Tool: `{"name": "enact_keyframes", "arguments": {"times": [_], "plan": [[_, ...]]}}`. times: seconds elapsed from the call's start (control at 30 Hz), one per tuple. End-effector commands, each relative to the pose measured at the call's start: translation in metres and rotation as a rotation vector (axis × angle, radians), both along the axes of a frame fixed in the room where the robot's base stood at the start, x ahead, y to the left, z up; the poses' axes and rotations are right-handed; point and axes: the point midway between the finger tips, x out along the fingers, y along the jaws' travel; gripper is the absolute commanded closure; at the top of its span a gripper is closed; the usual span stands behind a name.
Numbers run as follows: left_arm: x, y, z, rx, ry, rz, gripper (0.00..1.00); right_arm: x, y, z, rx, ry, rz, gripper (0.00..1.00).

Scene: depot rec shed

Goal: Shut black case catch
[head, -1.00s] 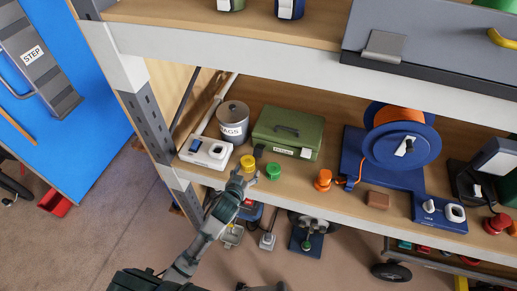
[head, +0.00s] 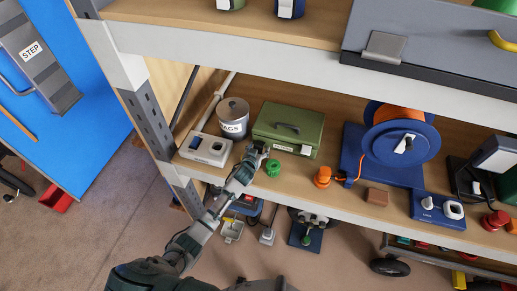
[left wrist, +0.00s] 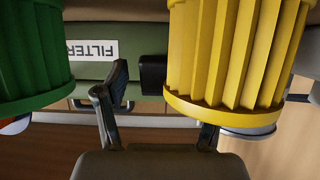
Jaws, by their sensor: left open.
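A green case (head: 290,126) with a dark handle and a white label stands on the middle shelf. A pale catch (head: 306,151) shows at its front right. In the left wrist view a small black catch (left wrist: 153,73) sits on the green case front (left wrist: 132,73), beside the FILTER label. Whether it is raised or shut I cannot tell. In the head view my gripper covers that spot. My left gripper (head: 262,148) is open and empty at the case's front left; in the left wrist view its fingers (left wrist: 160,108) are apart, with the black catch beyond them. My right gripper is out of view.
A ribbed yellow cap (left wrist: 235,50) crowds the wrist view beside my fingers. A green cap (head: 273,168) stands in front of the case. A grey tin (head: 233,118) and a white switch box (head: 206,149) stand left, a blue cable reel (head: 400,150) right. The upper shelf (head: 230,39) overhangs.

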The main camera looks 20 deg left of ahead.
Motion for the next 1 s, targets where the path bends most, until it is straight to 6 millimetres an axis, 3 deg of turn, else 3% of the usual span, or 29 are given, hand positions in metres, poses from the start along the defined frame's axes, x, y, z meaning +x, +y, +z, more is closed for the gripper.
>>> {"name": "enact_keyframes", "arguments": {"times": [0.2,0.4,0.47,0.77,1.0], "plan": [[0.0,0.0,-0.0003,0.0,0.0,0.0,0.31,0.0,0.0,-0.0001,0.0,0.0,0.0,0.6],[0.0001,0.0001,-0.0005,0.0,0.001,0.0,0.81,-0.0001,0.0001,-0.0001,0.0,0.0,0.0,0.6],[0.0001,0.0003,-0.0006,0.0,0.001,0.001,0.91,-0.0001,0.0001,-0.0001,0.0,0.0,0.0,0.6],[0.0008,0.0008,0.0014,0.003,0.033,0.001,0.92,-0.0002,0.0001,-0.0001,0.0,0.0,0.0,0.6],[0.004,-0.0002,0.0094,0.005,0.16,0.001,0.92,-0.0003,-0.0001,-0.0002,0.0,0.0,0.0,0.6]]}}
